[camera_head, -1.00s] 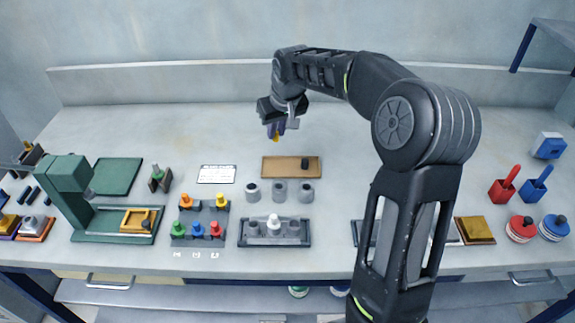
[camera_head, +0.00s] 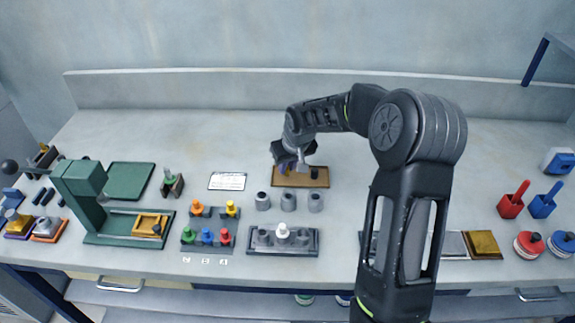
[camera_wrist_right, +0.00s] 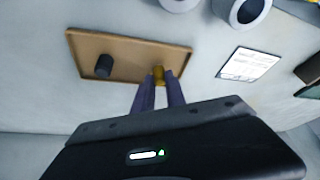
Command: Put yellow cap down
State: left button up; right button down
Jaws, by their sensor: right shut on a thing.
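My right gripper (camera_head: 284,170) is shut on the yellow cap, over the left end of the tan tray (camera_head: 300,182). In the right wrist view the yellow cap (camera_wrist_right: 158,76) shows between the fingertips (camera_wrist_right: 158,84), at the near edge of the tray (camera_wrist_right: 125,43). I cannot tell whether the cap touches the tray. In the head view the gripper mostly hides the cap. A black cap (camera_head: 314,172) stands on the right part of the tray, also in the right wrist view (camera_wrist_right: 104,66). My left gripper is not in view.
Several grey cylinders (camera_head: 288,202) stand in front of the tray. A rack of coloured pegs (camera_head: 208,235) and a dark rack with a white-topped piece (camera_head: 282,246) are nearer the front. A white label card (camera_head: 227,181) lies left of the tray. The table behind is clear.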

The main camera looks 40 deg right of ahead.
jog(key=shift+f, duration=0.3)
jog(key=shift+f, duration=0.2)
jog(key=c, duration=1.4)
grip_release()
jog(key=shift+r, duration=0.1)
jog(key=shift+o, duration=0.2)
jog(key=shift+r, duration=0.1)
